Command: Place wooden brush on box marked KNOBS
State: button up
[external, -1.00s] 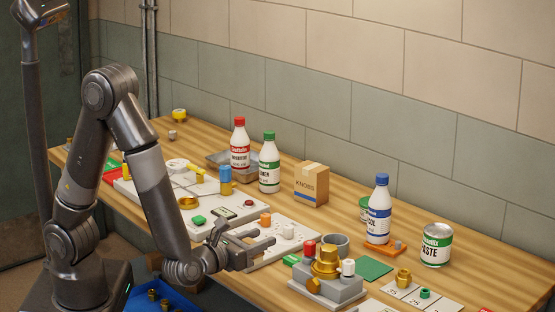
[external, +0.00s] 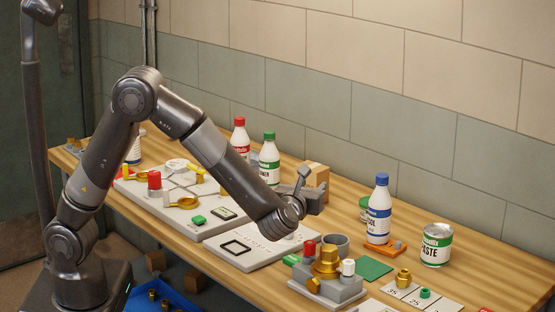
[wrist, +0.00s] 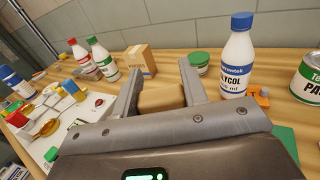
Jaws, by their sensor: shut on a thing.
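A brown wooden block-like piece, which I take to be the wooden brush (wrist: 161,98), sits between the two fingers of my gripper (wrist: 160,85) in the wrist view. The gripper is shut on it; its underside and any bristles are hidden. In the external view my gripper (external: 312,192) is above the workbench, in front of the cardboard box marked KNOBS (external: 319,173), and covers much of it. The brush cannot be made out there. In the wrist view the box (wrist: 141,61) stands upright on the bench beyond the left finger, apart from the brush.
White bottles with red (external: 240,138) and green (external: 269,160) labels stand left of the box. A blue-capped bottle (external: 379,210) on an orange base and a green-topped can stand to its right. A grey valve block (external: 328,285) is nearer the front edge.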

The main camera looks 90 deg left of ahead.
jog(key=w+a+r+n+g+y, duration=0.1)
jog(key=a+r+n+g, duration=0.2)
jog(key=a, duration=0.9)
jog(key=w+a+r+n+g, duration=0.1)
jog(key=a+r+g, duration=0.25)
jog(key=a, duration=0.85)
send_over(312, 164)
jog(key=shift+t, duration=0.35)
jog(key=f, duration=0.6)
jog(key=shift+w+d, duration=0.1)
jog(key=shift+d, duration=0.1)
jog(key=shift+a+f, duration=0.25)
jog(key=shift+f, duration=1.9)
jog(key=o, duration=1)
jog(key=shift+f, duration=0.1)
jog(key=shift+c, duration=0.2)
